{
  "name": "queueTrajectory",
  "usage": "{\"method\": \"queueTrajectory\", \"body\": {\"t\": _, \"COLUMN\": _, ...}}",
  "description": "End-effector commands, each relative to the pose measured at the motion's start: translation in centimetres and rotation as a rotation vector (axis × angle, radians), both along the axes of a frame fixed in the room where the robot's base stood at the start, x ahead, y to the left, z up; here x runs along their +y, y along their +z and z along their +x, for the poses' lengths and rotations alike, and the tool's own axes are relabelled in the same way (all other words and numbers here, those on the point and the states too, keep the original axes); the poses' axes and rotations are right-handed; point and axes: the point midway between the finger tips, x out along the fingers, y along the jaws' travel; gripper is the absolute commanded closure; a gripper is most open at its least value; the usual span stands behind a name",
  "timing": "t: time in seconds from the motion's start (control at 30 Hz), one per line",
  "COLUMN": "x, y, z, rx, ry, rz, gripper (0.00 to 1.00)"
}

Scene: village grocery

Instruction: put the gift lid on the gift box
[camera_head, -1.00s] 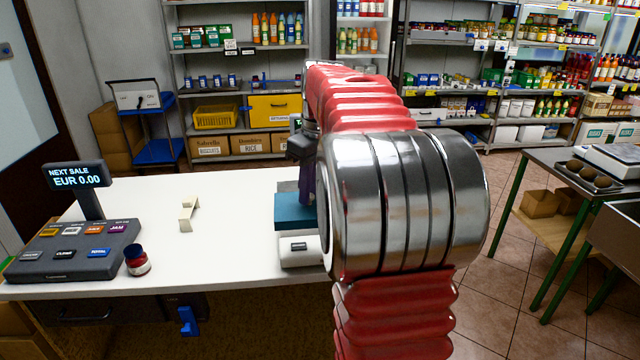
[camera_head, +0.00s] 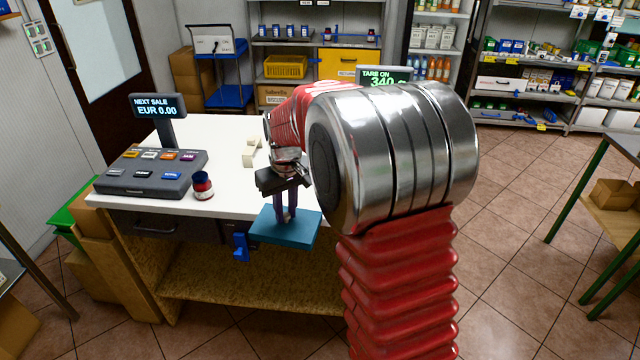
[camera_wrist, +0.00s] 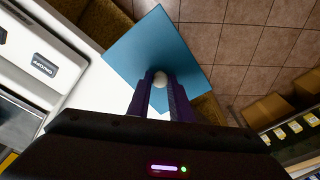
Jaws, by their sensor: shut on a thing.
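My gripper (camera_head: 285,214) is shut on the teal gift lid (camera_head: 283,232). The lid is a flat square plate, held roughly level in front of the counter's front edge. In the wrist view the purple fingers of my gripper (camera_wrist: 160,85) close on a pale round knob in the middle of the lid (camera_wrist: 150,48). The lid partly overhangs the floor there. I cannot make out the gift box in either view; my arm hides part of the counter.
The white counter (camera_head: 225,140) carries a register keypad (camera_head: 152,172), a small dark jar with a red label (camera_head: 203,186) and a cream wooden piece (camera_head: 251,152). A blue hook (camera_head: 241,247) hangs on the counter's front. Tiled floor (camera_head: 515,230) is open at the right.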

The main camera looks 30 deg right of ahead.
Motion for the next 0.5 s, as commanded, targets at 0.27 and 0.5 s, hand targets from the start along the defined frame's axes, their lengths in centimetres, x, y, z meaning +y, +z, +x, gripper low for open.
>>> {"method": "queueTrajectory", "body": {"t": 0.27, "x": 7.8, "y": -5.5, "z": -0.4, "rx": -0.007, "ry": -0.03, "rz": 0.003, "gripper": 1.0}}
{"method": "queueTrajectory", "body": {"t": 0.5, "x": 9.3, "y": -6.6, "z": -0.6, "rx": -0.013, "ry": -0.042, "rz": 0.005, "gripper": 1.0}}
